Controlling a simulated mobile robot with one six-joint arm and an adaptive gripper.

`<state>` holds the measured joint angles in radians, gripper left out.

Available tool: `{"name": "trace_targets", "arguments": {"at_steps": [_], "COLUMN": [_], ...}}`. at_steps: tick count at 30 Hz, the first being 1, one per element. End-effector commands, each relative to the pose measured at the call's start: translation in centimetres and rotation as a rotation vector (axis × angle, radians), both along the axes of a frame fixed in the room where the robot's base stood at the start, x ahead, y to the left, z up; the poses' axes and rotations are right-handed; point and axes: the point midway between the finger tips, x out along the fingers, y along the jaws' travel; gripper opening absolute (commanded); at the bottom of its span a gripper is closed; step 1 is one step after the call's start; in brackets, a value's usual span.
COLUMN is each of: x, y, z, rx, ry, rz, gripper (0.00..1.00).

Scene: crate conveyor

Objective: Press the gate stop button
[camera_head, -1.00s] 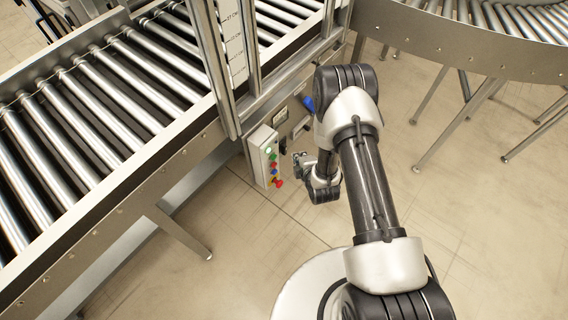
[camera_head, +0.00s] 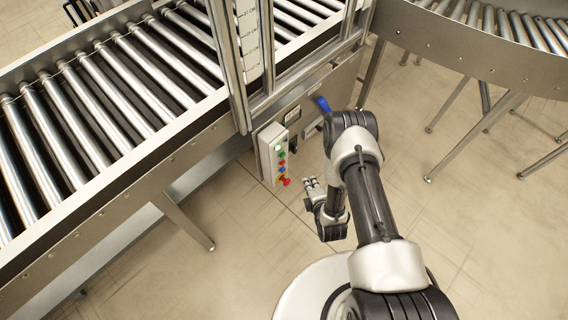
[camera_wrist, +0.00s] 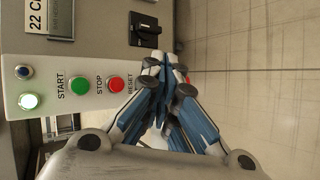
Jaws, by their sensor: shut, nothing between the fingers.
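The grey control box (camera_head: 268,162) is on the conveyor side in the head view. It also fills the left of the wrist view (camera_wrist: 55,99). There the red button (camera_wrist: 116,84) labelled STOP sits between the green START button (camera_wrist: 80,89) and the RESET label. My gripper (camera_wrist: 165,68) is shut and empty, its fingertips right of the STOP button and hiding the RESET end of the box. In the head view my gripper (camera_head: 312,187) is just right of the box's lower end, near a red knob (camera_head: 286,181). Contact cannot be told.
A lit lamp (camera_wrist: 29,101) shows beside START. A black rotary switch (camera_wrist: 146,30) is on the panel next to the box. The roller conveyor (camera_head: 90,205) runs on the left, a curved one (camera_head: 470,62) at upper right. The floor right of the box is open.

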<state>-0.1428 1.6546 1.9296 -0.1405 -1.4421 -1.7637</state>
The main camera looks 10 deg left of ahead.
Motion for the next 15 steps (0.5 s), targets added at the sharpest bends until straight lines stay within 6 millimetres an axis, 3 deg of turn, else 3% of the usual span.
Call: {"name": "trace_targets", "arguments": {"at_steps": [15], "x": [4.2], "y": [5.4], "z": [-0.1], "rx": [0.002], "ry": [-0.001], "rz": [0.002], "gripper": [0.00]}}
